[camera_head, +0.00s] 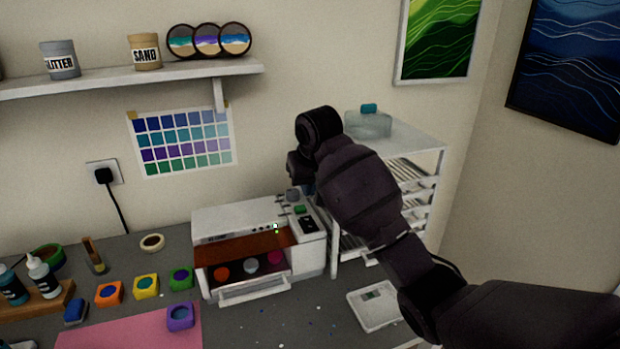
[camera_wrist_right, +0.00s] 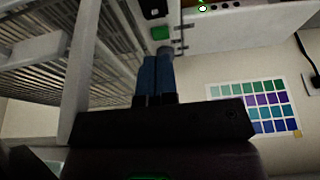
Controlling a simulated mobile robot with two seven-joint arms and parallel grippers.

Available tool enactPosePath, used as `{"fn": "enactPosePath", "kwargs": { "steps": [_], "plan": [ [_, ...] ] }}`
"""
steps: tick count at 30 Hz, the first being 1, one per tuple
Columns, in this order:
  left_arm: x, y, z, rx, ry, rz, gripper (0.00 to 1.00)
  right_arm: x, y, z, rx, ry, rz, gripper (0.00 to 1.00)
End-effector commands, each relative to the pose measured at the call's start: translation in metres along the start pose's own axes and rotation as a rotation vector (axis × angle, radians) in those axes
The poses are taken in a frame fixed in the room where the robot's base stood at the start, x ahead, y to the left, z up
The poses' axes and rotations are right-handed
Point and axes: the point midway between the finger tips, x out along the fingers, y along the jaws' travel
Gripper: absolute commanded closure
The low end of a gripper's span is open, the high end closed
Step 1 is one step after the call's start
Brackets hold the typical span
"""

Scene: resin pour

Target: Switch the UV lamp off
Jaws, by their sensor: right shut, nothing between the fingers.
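The UV lamp (camera_head: 240,222) is a white box on the grey bench, with a raised amber front cover (camera_head: 245,245) and a pulled-out tray (camera_head: 255,292) below it. A small green light (camera_head: 276,227) glows on its front edge. In the head view my wrist partly hides the fingers. My left gripper is out of view.
A white rack (camera_head: 435,160) with a clear container (camera_head: 368,124) stands right of the lamp, close behind my right arm. A scale (camera_head: 375,305) lies in front. Several coloured moulds and bottles sit to the left. A shelf (camera_head: 130,77) hangs above.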

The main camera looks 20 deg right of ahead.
Motion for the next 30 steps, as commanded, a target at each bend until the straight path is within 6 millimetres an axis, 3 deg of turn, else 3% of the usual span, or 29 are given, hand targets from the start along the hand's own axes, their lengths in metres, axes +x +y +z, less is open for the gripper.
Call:
{"fn": "enactPosePath", "kwargs": {
  "steps": [9, 15, 30],
  "plan": [
    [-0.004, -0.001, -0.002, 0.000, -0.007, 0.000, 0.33, 0.055, 0.000, 0.002, 0.001, -0.004, 0.000, 1.00],
    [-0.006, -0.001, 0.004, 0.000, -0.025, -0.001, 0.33, 0.077, 0.000, 0.006, 0.000, -0.002, 0.000, 1.00],
    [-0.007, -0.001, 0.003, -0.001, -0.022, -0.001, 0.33, 0.087, 0.000, 0.008, -0.001, 0.000, 0.000, 1.00]
  ]
}}
